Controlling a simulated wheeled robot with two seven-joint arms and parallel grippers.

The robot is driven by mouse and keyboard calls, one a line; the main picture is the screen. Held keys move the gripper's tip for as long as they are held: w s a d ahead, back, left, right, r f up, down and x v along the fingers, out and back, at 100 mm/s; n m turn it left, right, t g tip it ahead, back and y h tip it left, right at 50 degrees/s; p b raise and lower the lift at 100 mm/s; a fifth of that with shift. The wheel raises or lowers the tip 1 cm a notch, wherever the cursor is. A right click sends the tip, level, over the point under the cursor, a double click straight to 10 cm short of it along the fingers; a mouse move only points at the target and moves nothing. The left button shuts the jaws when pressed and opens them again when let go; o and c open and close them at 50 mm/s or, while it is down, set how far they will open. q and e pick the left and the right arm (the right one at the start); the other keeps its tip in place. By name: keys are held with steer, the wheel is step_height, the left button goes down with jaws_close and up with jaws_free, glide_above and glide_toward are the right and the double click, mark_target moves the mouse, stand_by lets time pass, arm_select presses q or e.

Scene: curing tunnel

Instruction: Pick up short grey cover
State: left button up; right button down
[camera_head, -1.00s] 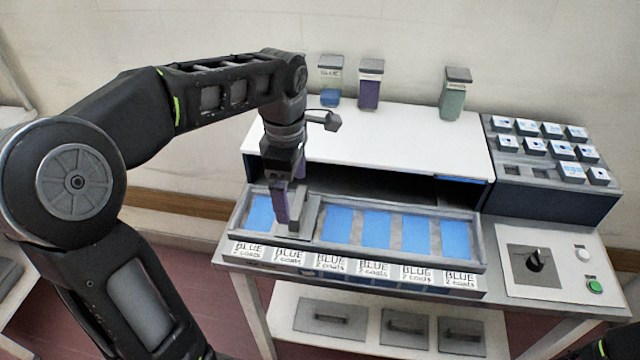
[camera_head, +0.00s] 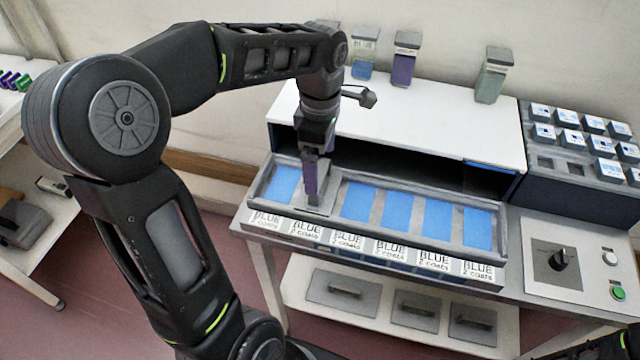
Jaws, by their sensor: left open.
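A flat grey cover (camera_head: 328,197) lies in the long grey tray (camera_head: 400,245), over the second place from the left, between blue panels. My left gripper (camera_head: 311,198) points down at this cover, its dark purple fingers at the cover's middle. The left gripper is open; the fingers hide the cover's handle, and I cannot tell if they touch it. On the lower shelf lie a wider grey cover (camera_head: 330,298) and two shorter grey covers, one in the middle (camera_head: 420,322) and one at right (camera_head: 472,334). My right gripper is not in view.
A white-topped housing (camera_head: 430,122) stands behind the tray, with several capped jars on it, including a purple one (camera_head: 403,68). A control panel with a black knob (camera_head: 558,258) is at right. Another table (camera_head: 40,215) is at far left.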

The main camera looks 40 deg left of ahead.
mark_target(320, 176)
arm_select(q)
steer(key=shift+f, duration=0.1)
steer(key=shift+f, duration=0.35)
step_height(320, 176, down, 4)
steer(key=shift+f+p, duration=0.2)
steer(key=shift+p, duration=0.4)
steer(key=shift+c, duration=0.6)
steer(key=c, duration=1.2)
steer(key=shift+o, duration=0.2)
step_height(320, 176, up, 10)
steer(key=shift+f+b, duration=0.1)
steer(key=shift+b, duration=0.4)
steer(key=shift+r, duration=0.2)
